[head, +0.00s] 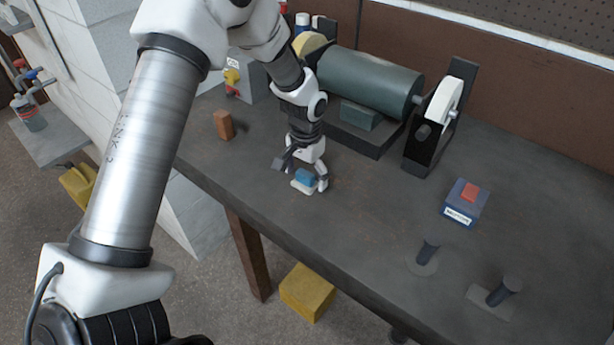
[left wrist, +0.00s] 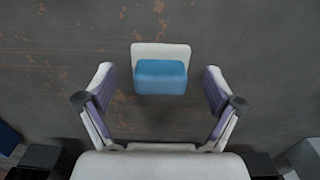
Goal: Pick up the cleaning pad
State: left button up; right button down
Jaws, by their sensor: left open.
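The cleaning pad is a small blue block (head: 306,177) with a white layer, on the dark bench top (head: 370,215). In the left wrist view the blue pad (left wrist: 160,77) lies ahead, centred between the fingers, with its white part (left wrist: 160,51) showing beyond the blue. My left gripper (head: 309,184) is over the pad in the head view. In the left wrist view my left gripper (left wrist: 160,90) is open, its fingers to either side of the pad with gaps on both sides. The height gap cannot be told. My right gripper is not in view.
A bench grinder (head: 370,83) stands behind the gripper. An orange-brown block (head: 224,125) stands to the left. A blue box with a red top (head: 466,199) and two dark posts (head: 428,250) are to the right. Bench space around the pad is clear.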

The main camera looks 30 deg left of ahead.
pick_arm(q)
jog(key=shift+w+f, duration=0.1)
jog(key=shift+f, duration=0.2)
jog(key=shift+s+r, duration=0.15)
jog(key=shift+s, duration=0.05)
jog(key=shift+c, duration=1)
jog(key=shift+s, duration=0.2)
jog(key=c, duration=1.3)
jog(key=shift+r, duration=0.1)
